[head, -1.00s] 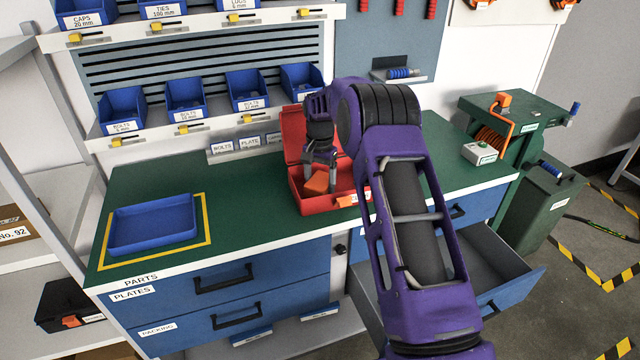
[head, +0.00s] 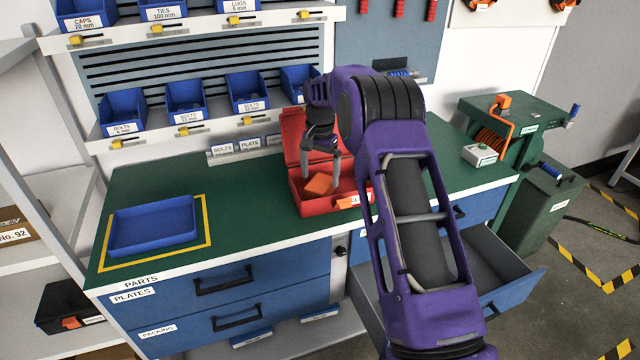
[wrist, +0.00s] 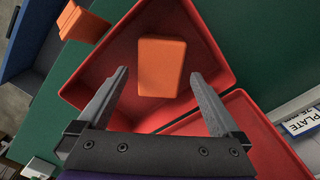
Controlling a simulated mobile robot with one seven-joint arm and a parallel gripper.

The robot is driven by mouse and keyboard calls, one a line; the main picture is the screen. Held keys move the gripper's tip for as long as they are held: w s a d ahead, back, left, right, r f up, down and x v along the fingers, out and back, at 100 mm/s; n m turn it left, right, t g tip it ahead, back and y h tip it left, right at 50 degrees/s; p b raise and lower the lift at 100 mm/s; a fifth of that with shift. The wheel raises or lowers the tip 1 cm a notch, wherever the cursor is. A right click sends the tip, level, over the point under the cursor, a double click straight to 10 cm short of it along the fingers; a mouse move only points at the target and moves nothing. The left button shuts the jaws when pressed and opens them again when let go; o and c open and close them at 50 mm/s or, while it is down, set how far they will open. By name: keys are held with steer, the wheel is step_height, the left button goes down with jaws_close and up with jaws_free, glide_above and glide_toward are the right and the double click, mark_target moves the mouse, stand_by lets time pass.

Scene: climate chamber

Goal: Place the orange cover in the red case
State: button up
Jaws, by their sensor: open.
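The red case (head: 312,207) stands open on the green bench top, with its lid (head: 293,130) raised at the back. The orange cover (head: 319,184) lies inside the case, looking tilted in the head view. In the wrist view the cover (wrist: 162,67) rests in the case (wrist: 205,50), apart from both fingers. My gripper (head: 320,172) is over the case, and in the wrist view my gripper (wrist: 158,88) is open and empty, its fingers spread wide on either side below the cover. Whether the cover lies flat on the case floor is hard to tell.
A blue tray (head: 152,226) lies inside a yellow outline at the bench's left. Blue bins (head: 185,100) line the shelf behind. An open drawer (head: 495,270) juts out at front right. The bench between tray and case is clear.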

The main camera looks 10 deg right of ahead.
mark_target(320, 182)
step_height(320, 182, up, 8)
stand_by(0.5)
